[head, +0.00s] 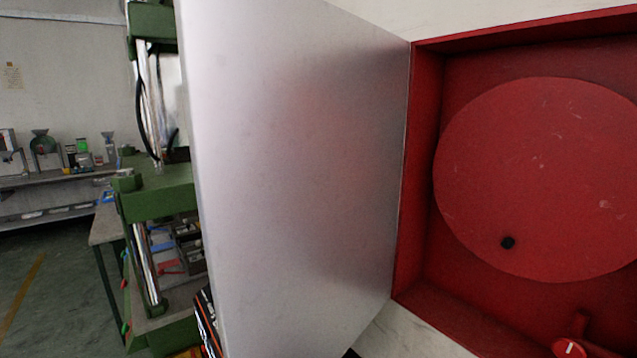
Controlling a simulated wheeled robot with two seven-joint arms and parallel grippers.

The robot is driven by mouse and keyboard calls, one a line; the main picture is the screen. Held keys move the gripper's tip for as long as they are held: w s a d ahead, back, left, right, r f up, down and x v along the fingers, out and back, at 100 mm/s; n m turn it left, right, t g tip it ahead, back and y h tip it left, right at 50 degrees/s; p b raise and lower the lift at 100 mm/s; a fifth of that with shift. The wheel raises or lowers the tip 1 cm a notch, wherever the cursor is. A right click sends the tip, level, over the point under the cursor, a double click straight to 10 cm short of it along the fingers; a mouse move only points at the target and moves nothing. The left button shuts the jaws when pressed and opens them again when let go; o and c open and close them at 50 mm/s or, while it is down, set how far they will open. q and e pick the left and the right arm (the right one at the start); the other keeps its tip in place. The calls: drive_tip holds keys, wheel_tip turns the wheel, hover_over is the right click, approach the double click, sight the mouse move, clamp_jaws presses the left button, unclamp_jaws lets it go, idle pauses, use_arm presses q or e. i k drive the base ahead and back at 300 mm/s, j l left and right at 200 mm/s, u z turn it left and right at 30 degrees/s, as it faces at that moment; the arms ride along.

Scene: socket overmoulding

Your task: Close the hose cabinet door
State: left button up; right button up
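The hose cabinet (425,170) is a red box on the wall at the right of the head view. Its pale, flat door (290,170) stands wide open, hinged along the cabinet's left edge and reaching toward me. Inside is a large round red hose reel disc (535,175) with a black knob. A black part with orange edging and white lettering shows low beside the door's free edge, partly hidden by the door; it looks like part of my arm. A small dark tip shows at the bottom edge under the door; I cannot tell what it is. Neither gripper can be made out.
A red valve handwheel (569,348) sits at the cabinet's lower right. A green press machine (155,200) stands behind the door at the left. A shelf (60,177) with small items is along the far left wall. Open floor lies at the lower left.

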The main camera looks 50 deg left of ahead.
sight(296, 110)
drive_tip(key=j, duration=2.35)
drive_tip(key=k, duration=0.1)
